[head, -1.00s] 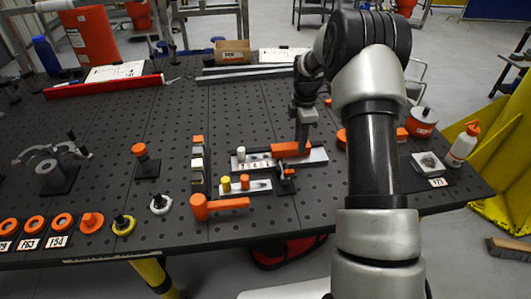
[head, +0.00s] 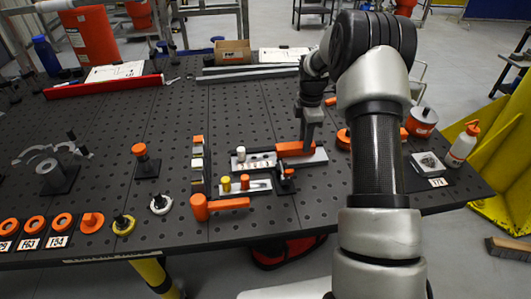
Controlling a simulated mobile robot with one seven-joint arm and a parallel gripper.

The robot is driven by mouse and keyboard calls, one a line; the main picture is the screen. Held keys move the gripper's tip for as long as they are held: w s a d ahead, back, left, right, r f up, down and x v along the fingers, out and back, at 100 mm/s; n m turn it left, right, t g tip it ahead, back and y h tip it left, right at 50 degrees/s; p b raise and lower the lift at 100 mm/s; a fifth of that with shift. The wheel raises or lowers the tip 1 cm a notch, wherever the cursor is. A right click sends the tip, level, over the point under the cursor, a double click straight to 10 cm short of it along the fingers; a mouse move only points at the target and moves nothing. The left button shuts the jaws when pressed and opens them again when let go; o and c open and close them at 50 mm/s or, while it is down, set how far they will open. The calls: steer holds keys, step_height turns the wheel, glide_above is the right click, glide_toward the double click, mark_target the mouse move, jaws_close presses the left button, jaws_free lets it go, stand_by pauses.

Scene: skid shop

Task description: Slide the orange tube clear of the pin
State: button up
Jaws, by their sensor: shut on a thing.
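The orange tube (head: 295,149) lies lengthwise along the right part of a light metal plate (head: 262,165) near the table's middle. My gripper (head: 307,140) comes down from above and is shut on the orange tube, near its right half. Several small marks or studs show on the plate to the left of the tube. An upright white-topped peg (head: 241,153) stands at the plate's left end. I cannot make out the pin itself, or whether the tube is around it, at this size.
In front stand a yellow peg (head: 226,184), an orange peg (head: 245,182) and an orange mallet-shaped piece (head: 222,206). A dark block (head: 286,172) sits by the plate's front edge. An orange round part (head: 343,139) is close to the right. The table behind the plate is mostly clear.

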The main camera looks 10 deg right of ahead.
steer(key=shift+d, duration=0.9)
steer(key=o, duration=1.2)
steer(key=shift+r, duration=0.15)
steer(key=shift+r+p, duration=2.25)
steer(key=shift+r, duration=1.1)
